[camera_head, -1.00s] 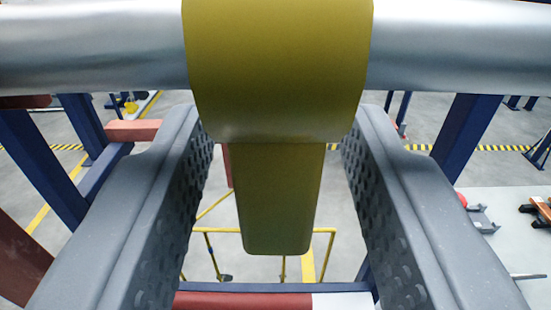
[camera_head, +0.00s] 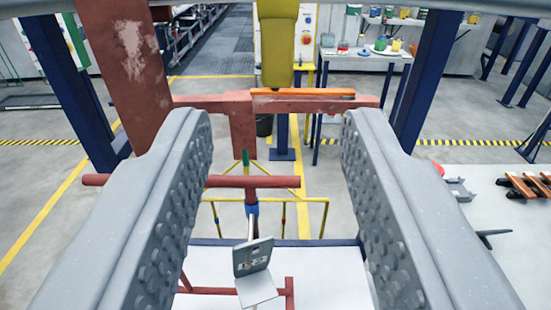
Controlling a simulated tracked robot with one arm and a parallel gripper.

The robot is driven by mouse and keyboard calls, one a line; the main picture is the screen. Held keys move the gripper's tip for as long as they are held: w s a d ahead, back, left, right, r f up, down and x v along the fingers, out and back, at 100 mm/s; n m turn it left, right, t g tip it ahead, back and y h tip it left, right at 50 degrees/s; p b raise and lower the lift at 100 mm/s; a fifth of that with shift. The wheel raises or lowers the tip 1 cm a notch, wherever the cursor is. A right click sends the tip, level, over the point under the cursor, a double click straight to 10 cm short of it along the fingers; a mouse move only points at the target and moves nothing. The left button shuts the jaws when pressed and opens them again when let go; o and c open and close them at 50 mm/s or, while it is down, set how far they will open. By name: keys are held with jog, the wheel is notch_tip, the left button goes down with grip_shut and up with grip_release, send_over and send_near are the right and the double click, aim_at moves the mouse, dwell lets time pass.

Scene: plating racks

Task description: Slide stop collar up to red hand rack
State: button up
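The yellow stop collar (camera_head: 278,45) hangs at the top middle, its upper part cut off by the picture edge. A silver bar (camera_head: 420,4) runs along the top edge. My gripper (camera_head: 277,125) is open, with one grey studded finger on each side and nothing held between them. The collar is beyond and above the fingertips, apart from them. A red rack frame (camera_head: 215,104) with a crossbar stands beyond the fingers; I cannot tell for sure that it is the red hand rack. An orange bar (camera_head: 302,93) lies along its crossbar, just below the collar's lower end.
A thick worn red post (camera_head: 128,60) leans at upper left. Blue posts (camera_head: 425,75) stand on both sides. A small grey plate (camera_head: 253,257) on a rod and a red horizontal bar (camera_head: 120,181) are low between and beside the fingers. A white table (camera_head: 490,230) is at right.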

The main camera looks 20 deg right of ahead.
jog(key=shift+v, duration=1.65)
